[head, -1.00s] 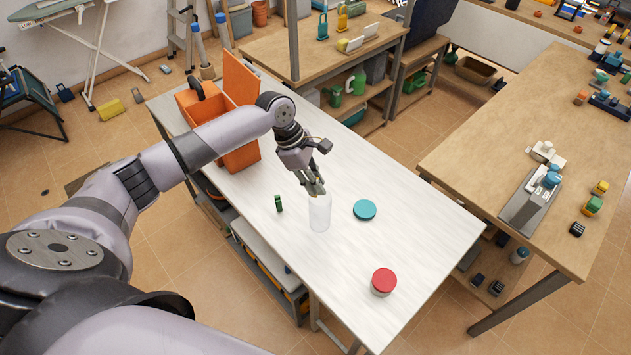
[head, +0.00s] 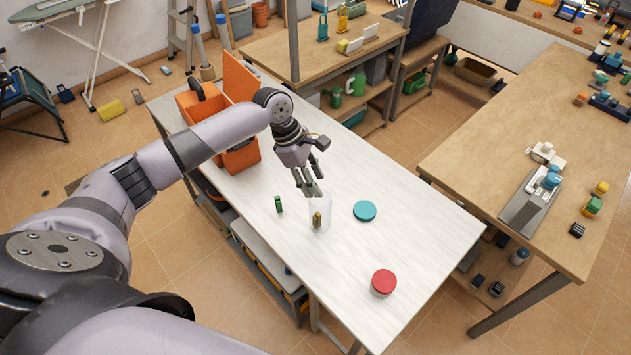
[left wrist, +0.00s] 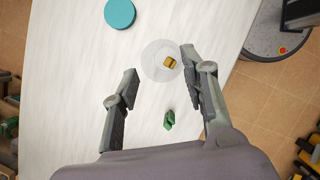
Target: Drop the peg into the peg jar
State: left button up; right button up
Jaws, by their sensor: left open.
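The peg jar (head: 326,207) is a clear, open-topped jar upright on the white table. It also shows from above in the left wrist view (left wrist: 151,59). A golden-brown peg (head: 317,221) is inside the jar, low down near its wall; it also shows in the left wrist view (left wrist: 169,63). My left gripper (head: 314,189) is open and empty just above the jar's mouth; its fingers are spread in the left wrist view (left wrist: 158,63). I cannot tell whether a finger touches the rim. My right gripper is not in view.
A small green piece (head: 279,204) stands left of the jar. A teal lid (head: 365,210) lies to its right. A red-lidded jar (head: 383,282) is nearer the table's front. An orange box (head: 242,158) sits at the back left. The white table (head: 420,228) is bare at right.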

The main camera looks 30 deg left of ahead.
pick_arm(q)
jog(key=w+v, duration=0.1)
jog(key=v, duration=1)
jog(key=s+d+f+m+t, duration=0.1)
jog(key=s+d+f+m, duration=1.3)
jog(key=f+m, duration=0.1)
jog(key=s+a+m+t+y, duration=0.1)
jog(key=s+a+m+y, duration=0.1)
jog(key=s+m, duration=0.3)
jog(key=s+a+m+t+y, duration=0.1)
jog(key=s+a+m+y, duration=0.1)
jog(key=s, duration=0.6)
notch_tip(320, 180, down, 28)
jog(key=s+g+b, duration=0.2)
jog(key=b, duration=0.1)
jog(key=s+a+f+m+g+b, duration=0.1)
jog(key=s+a+f, duration=0.2)
jog(key=s+f, duration=1.3)
jog(key=shift+f, duration=0.9)
jog(key=shift+s, duration=0.2)
